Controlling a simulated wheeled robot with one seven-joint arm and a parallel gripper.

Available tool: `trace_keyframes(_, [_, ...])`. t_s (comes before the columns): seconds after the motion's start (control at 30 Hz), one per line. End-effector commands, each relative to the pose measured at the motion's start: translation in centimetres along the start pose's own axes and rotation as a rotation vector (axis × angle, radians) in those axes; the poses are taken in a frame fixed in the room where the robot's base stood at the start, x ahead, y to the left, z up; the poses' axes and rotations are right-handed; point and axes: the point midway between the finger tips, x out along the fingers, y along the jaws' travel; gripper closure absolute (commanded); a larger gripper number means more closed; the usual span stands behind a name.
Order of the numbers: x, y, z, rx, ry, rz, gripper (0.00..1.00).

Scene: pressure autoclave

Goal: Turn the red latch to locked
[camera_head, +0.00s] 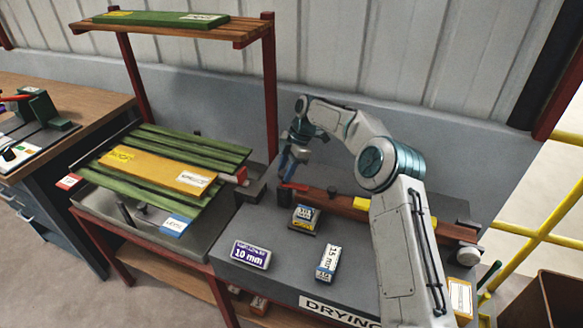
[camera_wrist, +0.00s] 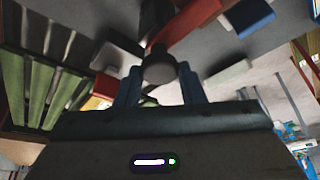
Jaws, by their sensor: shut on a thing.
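The red latch (camera_head: 296,187) is a short red bar at a dark upright post (camera_head: 284,197), at the left end of the grey bench. In the wrist view the red latch (camera_wrist: 187,24) runs up and to the right from a dark round knob (camera_wrist: 158,68). My gripper (camera_head: 287,174) points down at the latch from above. In the wrist view the blue fingers of my gripper (camera_wrist: 160,86) stand on both sides of the knob and are shut on it. The fingers partly hide the latch, and the exact contact is dark.
A brown beam (camera_head: 345,203) runs right from the latch along the bench. Labelled blocks, a purple one (camera_head: 251,254) and a white one (camera_head: 328,262), lie in front. A rack of green slats (camera_head: 190,143) stands close on the left, below a wooden shelf (camera_head: 180,27).

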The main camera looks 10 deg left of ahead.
Motion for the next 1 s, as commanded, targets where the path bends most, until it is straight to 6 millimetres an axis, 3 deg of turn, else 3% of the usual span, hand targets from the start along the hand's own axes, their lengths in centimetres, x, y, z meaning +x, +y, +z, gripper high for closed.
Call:
trace_keyframes(0.2, [-0.1,0.0,0.1,-0.001,-0.001,0.002,1.00])
trace_keyframes(0.23, [-0.1,0.0,0.1,-0.001,-0.001,0.002,0.62])
trace_keyframes(0.3, [-0.1,0.0,0.1,-0.001,0.000,0.002,0.43])
trace_keyframes(0.67, [-0.5,0.0,0.2,0.002,0.000,0.003,0.43])
trace_keyframes(0.83, [-2.8,0.1,0.2,0.002,0.000,0.007,0.43])
trace_keyframes(1.0, [-6.7,0.1,0.2,0.002,0.000,0.007,0.43])
